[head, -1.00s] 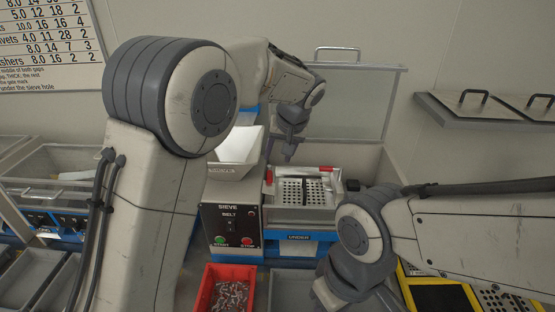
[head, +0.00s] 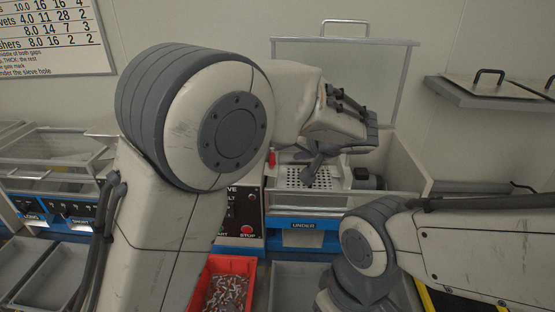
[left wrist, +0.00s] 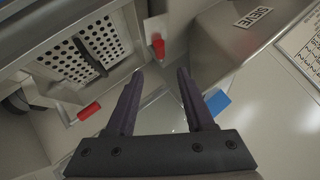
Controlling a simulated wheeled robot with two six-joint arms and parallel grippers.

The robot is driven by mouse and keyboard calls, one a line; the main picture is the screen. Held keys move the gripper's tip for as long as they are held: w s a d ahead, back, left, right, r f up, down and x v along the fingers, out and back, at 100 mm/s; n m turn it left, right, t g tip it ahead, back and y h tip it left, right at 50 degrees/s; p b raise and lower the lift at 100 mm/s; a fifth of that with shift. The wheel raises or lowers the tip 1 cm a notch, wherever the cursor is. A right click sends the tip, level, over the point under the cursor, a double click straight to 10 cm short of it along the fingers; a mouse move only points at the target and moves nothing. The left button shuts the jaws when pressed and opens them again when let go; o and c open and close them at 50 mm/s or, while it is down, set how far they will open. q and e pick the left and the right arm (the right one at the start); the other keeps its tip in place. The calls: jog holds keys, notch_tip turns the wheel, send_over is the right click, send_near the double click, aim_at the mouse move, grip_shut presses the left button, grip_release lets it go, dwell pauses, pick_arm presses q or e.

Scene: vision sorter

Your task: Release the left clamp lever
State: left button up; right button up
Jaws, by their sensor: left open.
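The left clamp lever with its red grip (head: 271,159) stands at the left edge of the sieve, partly hidden by my left arm in the head view. In the left wrist view a red grip (left wrist: 158,48), seemingly this lever, shows just beyond the gap between my fingertips. My left gripper (left wrist: 160,74) is open and empty, its two dark fingers apart. A second red grip (left wrist: 90,111) lies left of my fingers in the left wrist view. My right gripper is out of view.
The sieve housing (left wrist: 235,50) stands close to the fingers. A clear raised cover (head: 390,90) stands behind the sieve. A red bin (head: 213,268) with small metal parts is in front. My right forearm crosses the lower right.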

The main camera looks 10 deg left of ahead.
pick_arm(q)
jog(key=p+x, duration=0.1)
jog(key=x, duration=0.7)
jog(key=shift+a+f, duration=0.15)
jog(key=shift+f, duration=0.05)
jog(key=shift+w, duration=0.15)
grip_shut()
